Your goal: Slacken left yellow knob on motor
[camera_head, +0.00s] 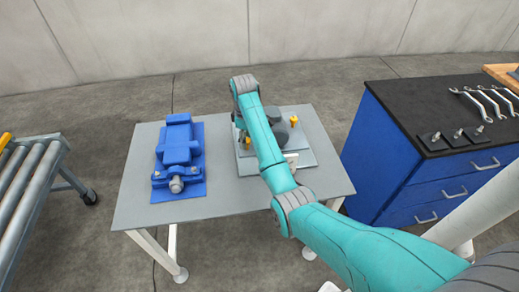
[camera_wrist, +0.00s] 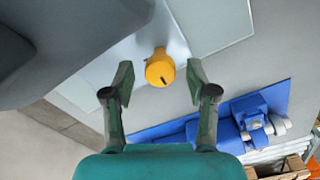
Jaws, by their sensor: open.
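A yellow knob (camera_wrist: 160,68) with a dark slot in its top shows in the wrist view, between the tips of my gripper (camera_wrist: 160,80). My gripper is open, with one finger on each side of the knob and visible gaps to both. How far the tips are above or around it I cannot tell. In the head view, the right yellow knob (camera_head: 293,120) stands on a grey plate (camera_head: 306,159) on the table. A bit of yellow, likely the left knob (camera_head: 247,140), shows beside my arm, which hides most of the motor and my gripper there.
A blue machine (camera_head: 179,150) on a blue plate stands left on the grey table (camera_head: 226,190). A large dark grey body (camera_wrist: 60,45) fills the wrist view's upper left. A blue cabinet (camera_head: 390,155) with wrenches (camera_head: 480,102) is at right, a roller conveyor (camera_head: 30,180) at left.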

